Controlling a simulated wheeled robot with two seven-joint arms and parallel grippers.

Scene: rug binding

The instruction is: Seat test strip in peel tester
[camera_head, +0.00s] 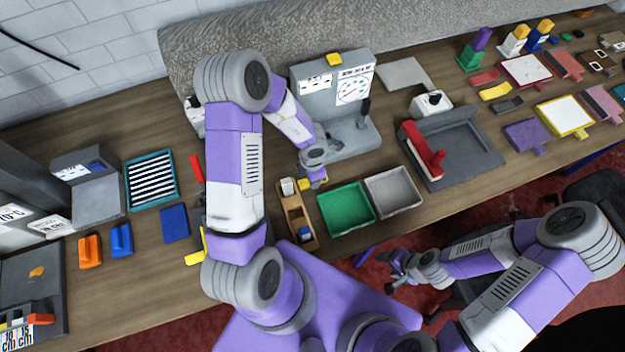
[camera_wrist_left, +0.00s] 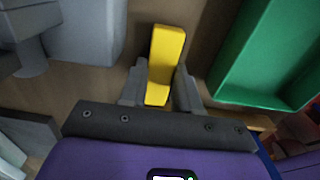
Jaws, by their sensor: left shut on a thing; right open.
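The grey peel tester (camera_head: 340,90), by its look, has a dial face, a black lever and a yellow top button, and stands at the back of the bench. My left gripper (camera_head: 316,180) is in front of it, over the bench near the wooden rack. In the left wrist view its fingers (camera_wrist_left: 160,92) are shut on a yellow strip-like piece (camera_wrist_left: 166,55), which sticks out beyond them. I cannot tell for sure that this is the test strip. My right gripper (camera_head: 397,268) is open and empty, beyond the bench's front edge, above the red floor.
A wooden rack (camera_head: 297,222) holds small pieces. A green tray (camera_head: 346,208) and a grey tray (camera_head: 392,190) sit beside it; the green tray (camera_wrist_left: 265,55) also shows at the wrist. A grey fixture with a red handle (camera_head: 425,150) stands right. Bare wood lies between tester and trays.

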